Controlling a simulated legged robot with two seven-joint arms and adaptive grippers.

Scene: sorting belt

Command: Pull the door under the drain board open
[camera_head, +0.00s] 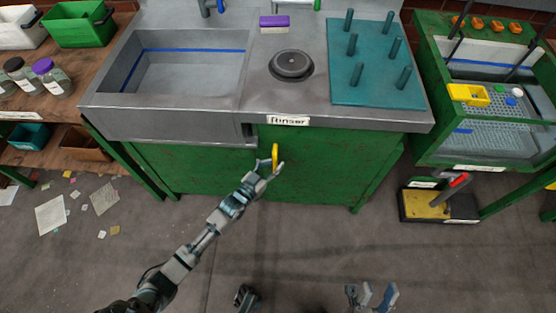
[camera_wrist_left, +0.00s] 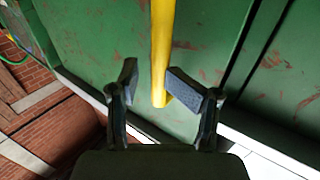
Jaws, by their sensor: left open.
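The green door (camera_head: 325,165) is under the grey counter, below the teal drain board (camera_head: 340,88) with its upright pegs, and looks closed. Its yellow handle (camera_head: 275,155) stands upright near the door's left side. My left gripper (camera_head: 267,168) is at the handle. In the left wrist view the yellow handle (camera_wrist_left: 161,50) runs between the open fingers of my left gripper (camera_wrist_left: 150,88), close to the right finger pad; I cannot tell if they touch. My right gripper (camera_head: 371,296) is low at the bottom edge, fingers apart and empty, away from the door.
A sink basin (camera_head: 185,75) and a round drain cover (camera_head: 291,65) are in the counter. A "Rinser" label (camera_head: 288,121) sits on its front edge. A yellow and black pedal (camera_head: 435,204) stands on the floor at right. The floor before the door is clear.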

